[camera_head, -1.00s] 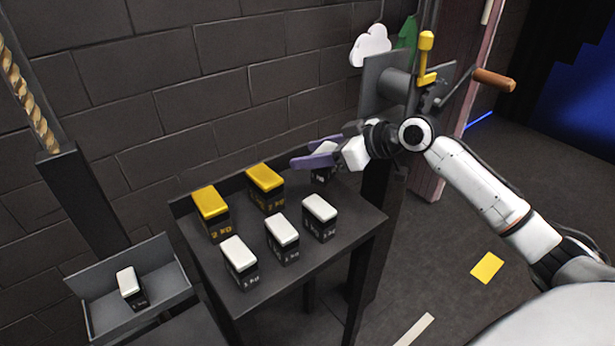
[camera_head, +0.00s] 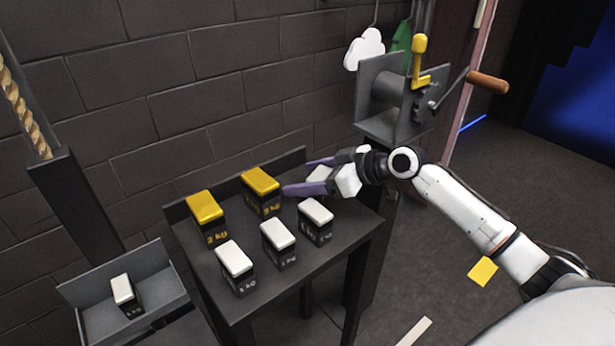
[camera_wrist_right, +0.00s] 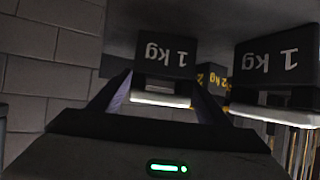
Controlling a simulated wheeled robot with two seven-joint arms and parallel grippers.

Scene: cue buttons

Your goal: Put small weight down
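A small 1 kg weight (camera_wrist_right: 165,58) with a dark body and white cap stands between the fingers of my right gripper (camera_wrist_right: 164,82) in the right wrist view, which looks upside down. Its cap also shows between the fingers in the head view (camera_head: 320,173); most of its body is hidden there. My right gripper (camera_head: 297,176) is low over the right part of the dark table (camera_head: 352,222). Its purple fingers look spread, with small gaps beside the weight. Exact contact with the tabletop is hard to tell. My left gripper is not in view.
Three other white-capped weights (camera_head: 278,236) stand along the table's front. Two yellow-capped 2 kg weights (camera_head: 204,207) stand behind them. Another white-capped weight (camera_head: 122,290) sits in a tray (camera_head: 160,258) at left. A crank winch (camera_head: 395,100) stands behind my right arm.

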